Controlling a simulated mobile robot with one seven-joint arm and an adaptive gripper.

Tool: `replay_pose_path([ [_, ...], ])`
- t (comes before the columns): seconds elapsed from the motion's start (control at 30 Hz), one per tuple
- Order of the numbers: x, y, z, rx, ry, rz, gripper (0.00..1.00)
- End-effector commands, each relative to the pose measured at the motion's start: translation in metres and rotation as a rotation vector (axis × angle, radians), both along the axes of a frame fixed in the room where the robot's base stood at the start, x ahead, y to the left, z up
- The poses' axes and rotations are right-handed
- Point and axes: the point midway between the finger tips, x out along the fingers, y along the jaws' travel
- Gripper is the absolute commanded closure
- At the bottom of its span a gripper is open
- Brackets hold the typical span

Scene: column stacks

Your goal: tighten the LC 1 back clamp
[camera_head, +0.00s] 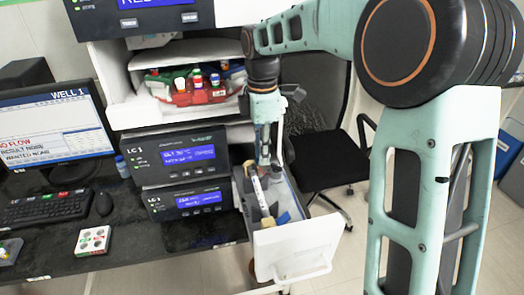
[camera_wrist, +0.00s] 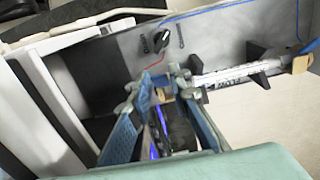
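The LC 1 drawer (camera_head: 295,248) is pulled out at the middle of the head view. A slim white column (camera_head: 258,190) lies along it; it also shows in the wrist view (camera_wrist: 225,77), held in black clamps, one (camera_wrist: 257,66) near the drawer's front. My gripper (camera_head: 264,158) points down over the back part of the drawer. In the wrist view its two fingers (camera_wrist: 154,84) are apart, by the column's back end. A small tan piece shows between and below the fingertips. The fingers hide the back clamp area, so I cannot tell whether they touch it.
A black knob (camera_wrist: 160,40) with a red wire stands on the drawer's grey side. The LC 1 units (camera_head: 180,155) are left of the drawer. A red tray of bottles (camera_head: 190,90) sits on the shelf above. A black chair (camera_head: 325,160) stands behind the drawer.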

Motion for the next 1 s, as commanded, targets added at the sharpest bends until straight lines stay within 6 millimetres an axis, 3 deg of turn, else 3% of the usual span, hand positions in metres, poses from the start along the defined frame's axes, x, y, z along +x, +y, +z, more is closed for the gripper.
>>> replay_pose_path([
  [0.13,0.000,0.000,0.000,0.000,0.000,0.000,1.00],
  [0.37,-0.001,0.002,0.001,-0.017,-0.003,0.001,1.00],
  [1.0,-0.007,0.020,0.007,-0.373,-0.102,0.002,1.00],
])
